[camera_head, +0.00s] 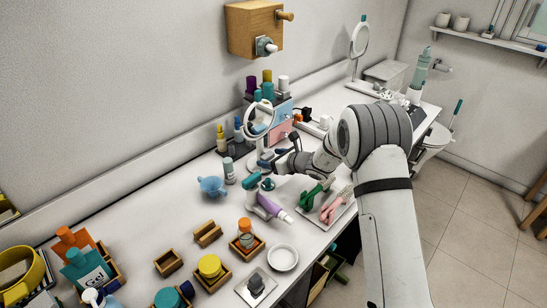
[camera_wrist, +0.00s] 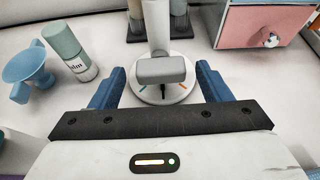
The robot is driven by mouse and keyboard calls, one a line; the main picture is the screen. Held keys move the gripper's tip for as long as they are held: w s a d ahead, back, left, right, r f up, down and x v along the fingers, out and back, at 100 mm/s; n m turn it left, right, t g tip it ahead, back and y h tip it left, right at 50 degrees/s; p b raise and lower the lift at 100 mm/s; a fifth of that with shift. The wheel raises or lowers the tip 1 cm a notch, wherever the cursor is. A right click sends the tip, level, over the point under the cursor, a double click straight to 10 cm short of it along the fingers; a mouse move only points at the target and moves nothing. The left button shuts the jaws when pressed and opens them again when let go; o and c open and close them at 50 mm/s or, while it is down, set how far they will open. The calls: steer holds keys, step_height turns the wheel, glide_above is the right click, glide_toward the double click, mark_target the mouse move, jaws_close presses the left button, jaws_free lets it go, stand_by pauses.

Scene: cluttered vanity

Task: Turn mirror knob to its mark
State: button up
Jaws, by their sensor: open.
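The mirror (camera_head: 260,120) stands upright on the vanity, with a round head on a white stem. In the wrist view, its round white base (camera_wrist: 150,97) carries a grey block-shaped knob (camera_wrist: 162,70) in front of the stem. Coloured marks show on the base: green to the left and orange to the right, with a dark line near the middle below the knob. My gripper (camera_wrist: 158,74) is open, its blue fingers on either side of the knob with gaps to both sides. In the head view my gripper (camera_head: 281,160) is beside the mirror's base, and the knob is hard to make out.
A light-blue two-handled cup (camera_head: 211,186) and a grey-green bottle (camera_head: 229,171) stand left of the mirror. A pink-and-blue drawer box (camera_head: 281,122) is behind it.

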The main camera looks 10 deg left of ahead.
steer(key=c, duration=0.9)
steer(key=shift+d, duration=0.25)
steer(key=shift+c, duration=0.4)
steer(key=shift+a, duration=0.2)
steer(key=shift+f+b, duration=0.15)
steer(key=shift+b, duration=0.4)
